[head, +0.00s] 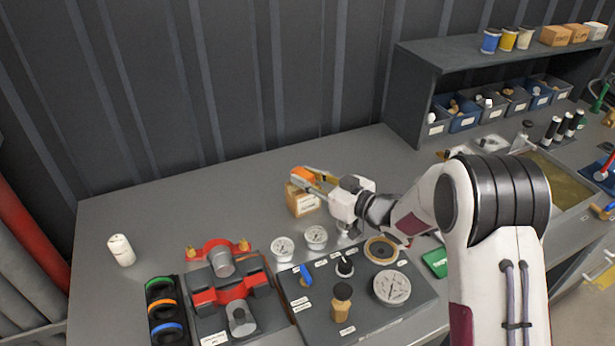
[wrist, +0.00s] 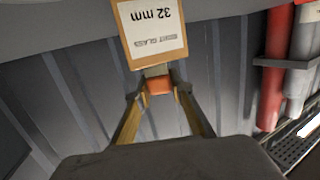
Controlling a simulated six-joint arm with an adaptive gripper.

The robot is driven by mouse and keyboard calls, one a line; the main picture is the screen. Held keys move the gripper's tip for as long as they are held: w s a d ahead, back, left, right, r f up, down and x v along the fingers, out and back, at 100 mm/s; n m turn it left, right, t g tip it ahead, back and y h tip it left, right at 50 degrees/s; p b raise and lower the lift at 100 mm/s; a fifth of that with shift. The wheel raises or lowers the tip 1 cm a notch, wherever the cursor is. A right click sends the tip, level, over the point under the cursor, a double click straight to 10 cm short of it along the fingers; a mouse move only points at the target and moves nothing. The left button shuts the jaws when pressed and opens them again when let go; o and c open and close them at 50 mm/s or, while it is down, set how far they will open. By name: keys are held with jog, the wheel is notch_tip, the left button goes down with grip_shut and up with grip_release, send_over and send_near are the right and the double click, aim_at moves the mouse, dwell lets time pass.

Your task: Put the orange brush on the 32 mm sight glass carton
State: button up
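The sight glass carton (head: 303,205) is a tan box near the back middle of the bench. Its label, reading 32 mm, shows upside down at the top of the wrist view (wrist: 153,30). The orange brush (head: 302,174) is at the carton's top; in the wrist view its orange part (wrist: 158,85) lies between the fingertips, close to the carton's edge. My gripper (wrist: 159,92) appears closed on the brush, with a finger on each side. I cannot tell whether the brush rests on the carton or is held just above it.
Two gauges (head: 299,243) and a dark panel (head: 365,300) with fittings lie in front of the carton. A red clamp (head: 228,285) and coloured rings (head: 164,308) are at front left. A white cylinder (head: 121,250) stands far left. The bench left of the carton is clear.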

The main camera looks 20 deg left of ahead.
jog(key=o, duration=0.4)
jog(key=shift+r, duration=0.2)
jog(key=v, duration=1.2)
dwell(0.8)
